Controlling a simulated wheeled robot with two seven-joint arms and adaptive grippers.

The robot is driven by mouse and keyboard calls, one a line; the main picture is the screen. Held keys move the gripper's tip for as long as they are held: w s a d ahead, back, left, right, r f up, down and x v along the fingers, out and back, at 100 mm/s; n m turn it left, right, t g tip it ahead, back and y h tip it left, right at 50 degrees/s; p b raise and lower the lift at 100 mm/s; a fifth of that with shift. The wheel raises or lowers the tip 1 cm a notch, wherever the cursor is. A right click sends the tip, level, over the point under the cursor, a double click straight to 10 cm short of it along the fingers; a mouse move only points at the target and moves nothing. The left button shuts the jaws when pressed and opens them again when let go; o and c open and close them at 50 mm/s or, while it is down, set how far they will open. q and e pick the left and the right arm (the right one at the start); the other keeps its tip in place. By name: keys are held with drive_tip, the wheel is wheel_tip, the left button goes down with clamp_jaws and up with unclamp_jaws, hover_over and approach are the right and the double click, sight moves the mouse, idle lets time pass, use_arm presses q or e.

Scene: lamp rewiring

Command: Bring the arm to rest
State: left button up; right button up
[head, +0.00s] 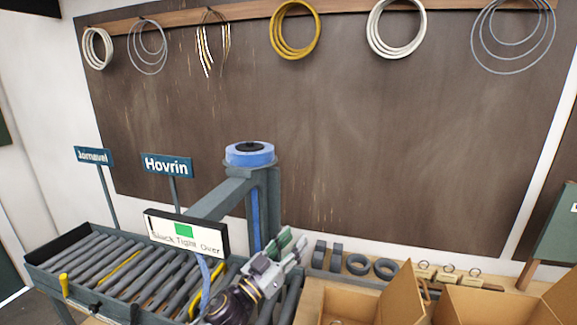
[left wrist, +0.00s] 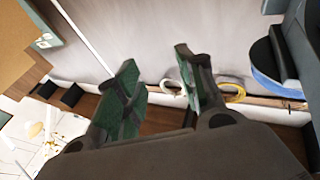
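My left gripper (head: 290,246) is in the lower middle of the head view, raised beside the grey post with the blue spool (head: 249,153). Its two green-padded fingers are apart with nothing between them; the left wrist view shows the same open fingers (left wrist: 155,82). My right gripper is in neither view.
A roller conveyor (head: 110,270) with a "Slack Tight Over" sign (head: 186,234) stands at left. Open cardboard boxes (head: 345,306) are at lower right. Grey blocks and dark rings (head: 357,264) lie on the bench behind. Wire coils (head: 295,30) hang on the brown wall board.

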use_arm(q)
drive_tip(key=s+a+f+n+g+y, duration=0.2)
drive_tip(key=s+a+f+n+y, duration=0.2)
drive_tip(key=a+f+n+y, duration=0.7)
drive_tip(key=s+a+f+m+g+y, duration=0.2)
drive_tip(key=s+a+f+g, duration=0.5)
drive_tip(key=s, duration=0.5)
drive_tip(key=s+a+f+m+g+y, duration=0.1)
drive_tip(key=s+a+f+m+g, duration=0.3)
drive_tip(key=s+f, duration=0.65)
drive_tip(key=s+a+f+n, duration=0.1)
drive_tip(key=s+f, duration=0.2)
drive_tip(key=f, duration=2.9)
drive_tip(key=s+a+f+g, duration=0.1)
drive_tip(key=s+a+f, duration=0.1)
drive_tip(key=s+f, duration=0.8)
drive_tip(key=s+a+f+g, duration=0.1)
drive_tip(key=s+a+f, duration=0.1)
drive_tip(key=s+f, duration=0.8)
drive_tip(key=shift+s+a+f, duration=0.15)
drive_tip(key=shift+s+f, duration=0.05)
drive_tip(key=shift+s, duration=1.1)
